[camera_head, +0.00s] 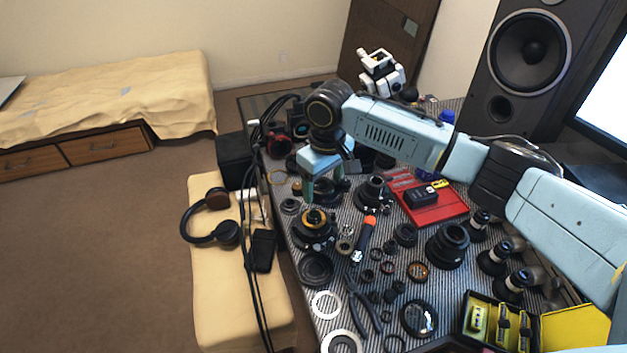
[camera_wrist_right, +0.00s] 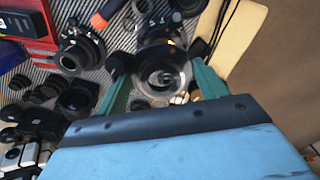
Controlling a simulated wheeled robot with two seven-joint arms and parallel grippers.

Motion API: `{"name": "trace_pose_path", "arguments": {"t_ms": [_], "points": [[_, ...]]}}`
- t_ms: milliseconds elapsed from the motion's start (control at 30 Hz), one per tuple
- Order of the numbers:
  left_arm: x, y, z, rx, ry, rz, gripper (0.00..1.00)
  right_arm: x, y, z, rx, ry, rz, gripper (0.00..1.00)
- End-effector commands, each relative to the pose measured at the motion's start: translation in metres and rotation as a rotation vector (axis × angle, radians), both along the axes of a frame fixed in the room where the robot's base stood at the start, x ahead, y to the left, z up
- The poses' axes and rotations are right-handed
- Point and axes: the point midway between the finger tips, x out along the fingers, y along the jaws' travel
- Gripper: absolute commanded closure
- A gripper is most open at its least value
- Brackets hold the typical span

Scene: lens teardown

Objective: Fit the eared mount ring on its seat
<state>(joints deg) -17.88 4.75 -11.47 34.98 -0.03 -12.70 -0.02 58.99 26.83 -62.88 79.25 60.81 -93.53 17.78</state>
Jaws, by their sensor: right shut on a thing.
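My right gripper (camera_head: 327,192) is over the bench, fingers pointing down, shut on a dark ring (camera_head: 325,188). The ring appears to be the eared mount ring; I cannot make out its ears. In the right wrist view, the gripper (camera_wrist_right: 161,92) has its two green fingers on either side of the ring (camera_wrist_right: 163,78). A black lens body with a gold-orange ring (camera_head: 314,218) stands on the bench just in front of the gripper in the head view. I cannot tell whether it bears the seat. The held ring looks apart from it. My left gripper is not in view.
The striped bench mat is crowded with lens parts. An orange-handled tool (camera_head: 364,238), a red tray (camera_head: 436,205), pliers (camera_head: 364,308) and a large black barrel (camera_head: 447,245) lie nearby. Cables (camera_head: 251,250) hang over the left edge. Little bench surface is free.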

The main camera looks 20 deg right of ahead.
Motion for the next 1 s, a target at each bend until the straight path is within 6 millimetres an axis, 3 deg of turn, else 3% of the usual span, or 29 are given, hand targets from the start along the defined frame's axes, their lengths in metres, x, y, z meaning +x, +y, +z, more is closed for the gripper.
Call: {"name": "trace_pose_path", "arguments": {"t_ms": [200,433,1000], "points": [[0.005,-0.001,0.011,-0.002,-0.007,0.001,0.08,0.016,0.011,-0.027,-0.019,0.016,0.18,0.53],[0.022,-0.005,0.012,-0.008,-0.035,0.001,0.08,0.018,0.013,-0.037,-0.028,0.02,0.237,0.53],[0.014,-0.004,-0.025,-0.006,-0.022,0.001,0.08,0.018,0.012,-0.063,-0.028,0.019,0.235,0.53]]}}
